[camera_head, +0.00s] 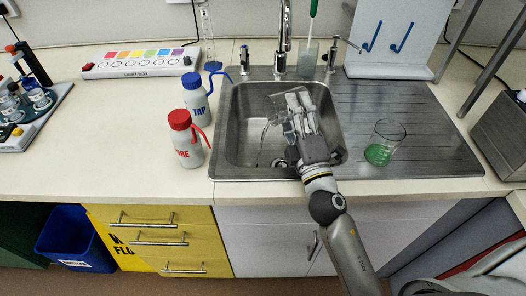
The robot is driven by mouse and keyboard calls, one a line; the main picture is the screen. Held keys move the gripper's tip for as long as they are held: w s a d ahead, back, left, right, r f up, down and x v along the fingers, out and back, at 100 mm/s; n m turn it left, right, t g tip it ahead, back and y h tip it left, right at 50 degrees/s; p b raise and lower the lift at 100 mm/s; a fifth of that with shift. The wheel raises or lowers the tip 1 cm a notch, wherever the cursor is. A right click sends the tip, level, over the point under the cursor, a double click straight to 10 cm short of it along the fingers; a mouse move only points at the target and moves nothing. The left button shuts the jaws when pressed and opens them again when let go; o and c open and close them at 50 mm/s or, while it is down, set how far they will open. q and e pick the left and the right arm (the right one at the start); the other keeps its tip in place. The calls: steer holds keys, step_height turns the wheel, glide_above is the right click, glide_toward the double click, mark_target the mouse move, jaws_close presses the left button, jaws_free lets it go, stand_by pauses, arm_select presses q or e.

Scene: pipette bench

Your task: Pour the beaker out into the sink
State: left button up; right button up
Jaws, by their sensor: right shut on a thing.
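My right gripper (299,108) is over the sink (242,150), shut on a clear glass beaker (275,117). The beaker is tilted, its mouth toward the left, over the basin. A thin clear streak shows below its left side, inside the sink, and looks like liquid running down. The fingers partly cover the beaker, so I cannot tell how much is in it. My left gripper is not in view.
A second beaker (384,143) with green liquid stands on the drainboard (430,135) to the right. A red-capped bottle (187,143) and a blue-capped TAP bottle (196,100) stand left of the sink. The faucet (284,35) rises behind the basin.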

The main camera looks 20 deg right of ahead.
steer(key=shift+d, duration=0.1)
steer(key=shift+d, duration=0.1)
steer(key=shift+r+n, duration=0.1)
steer(key=shift+n, duration=0.2)
steer(key=shift+d+r+n, duration=0.1)
steer(key=shift+n, duration=0.2)
steer(key=shift+r+n+y, duration=0.1)
steer(key=shift+n+y, duration=0.2)
steer(key=shift+y, duration=0.1)
steer(key=shift+a+r+n+t+y, duration=0.2)
steer(key=shift+n+y, duration=0.1)
steer(key=shift+n, duration=0.35)
steer(key=shift+a+r+n+t+y, duration=0.1)
steer(key=shift+a+r+n+y, duration=0.15)
steer(key=shift+n, duration=0.4)
steer(key=shift+f+n+y+b, duration=0.25)
steer(key=shift+f+n+b, duration=0.25)
steer(key=shift+b, duration=0.2)
steer(key=shift+a+f+n, duration=0.1)
steer(key=shift+a+n, duration=0.05)
steer(key=shift+n, duration=0.25)
